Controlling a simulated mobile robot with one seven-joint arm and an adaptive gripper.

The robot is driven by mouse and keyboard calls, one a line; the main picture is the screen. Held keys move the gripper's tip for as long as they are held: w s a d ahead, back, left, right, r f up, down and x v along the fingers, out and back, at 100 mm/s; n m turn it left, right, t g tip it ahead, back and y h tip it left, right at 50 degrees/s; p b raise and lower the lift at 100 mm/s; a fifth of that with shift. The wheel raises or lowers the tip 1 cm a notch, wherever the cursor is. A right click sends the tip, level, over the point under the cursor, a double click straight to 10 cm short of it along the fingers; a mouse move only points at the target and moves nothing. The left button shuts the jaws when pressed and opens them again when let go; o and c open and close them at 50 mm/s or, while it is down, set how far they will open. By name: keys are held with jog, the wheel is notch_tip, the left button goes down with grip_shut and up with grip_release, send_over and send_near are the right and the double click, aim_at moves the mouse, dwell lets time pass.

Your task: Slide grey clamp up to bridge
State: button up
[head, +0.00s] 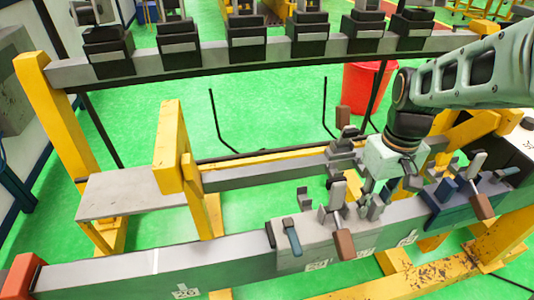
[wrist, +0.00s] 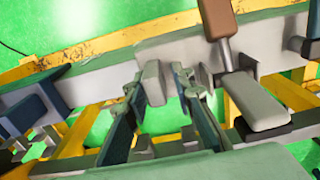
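The grey clamp (head: 318,238) sits on the front grey rail, with upright levers, a brown handle and a dark blue-grey handle. My gripper (head: 376,203) points down just right of its levers. In the wrist view, my gripper (wrist: 158,88) has its two fingers apart, on either side of a grey upright tab (wrist: 153,84). A gap shows beside the right finger, so the tab is not visibly gripped. The brown handle (wrist: 219,18) is to the right of the fingers. A yellow upright (head: 171,150), possibly the bridge, stands left of the clamp.
A blue clamp (head: 462,203) sits on the same rail to the right, close to my gripper. The front rail (head: 205,258) is clear left of the grey clamp. A red end block (head: 20,275) is at its left end. A red bin (head: 367,90) stands behind.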

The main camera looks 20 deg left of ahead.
jog(key=shift+s+a, duration=0.8)
jog(key=shift+a, duration=0.3)
jog(key=shift+s+a, duration=0.8)
jog(key=shift+a, duration=0.25)
send_near(272, 237)
jog(key=w+d+f, duration=0.2)
jog(key=d+f, duration=0.1)
jog(key=w+d+f, duration=0.1)
jog(key=f, duration=0.1)
jog(key=shift+d+f, duration=0.15)
jog(key=shift+d, duration=0.1)
jog(key=shift+s+a, duration=0.75)
jog(key=shift+a, duration=0.3)
jog(key=shift+s+a, duration=0.7)
jog(key=shift+a, duration=0.45)
jog(key=shift+s+a, duration=0.4)
jog(key=shift+a, duration=0.1)
jog(key=shift+s+a+r, duration=0.1)
jog(key=shift+s+a, duration=1.3)
jog(key=shift+a, duration=0.55)
jog(key=shift+s+a+r, duration=0.1)
jog(key=shift+s+a, duration=1.35)
jog(key=shift+a, duration=0.5)
jog(key=shift+s+a+r, duration=0.1)
jog(key=shift+s+a, duration=1.3)
jog(key=shift+a, duration=0.55)
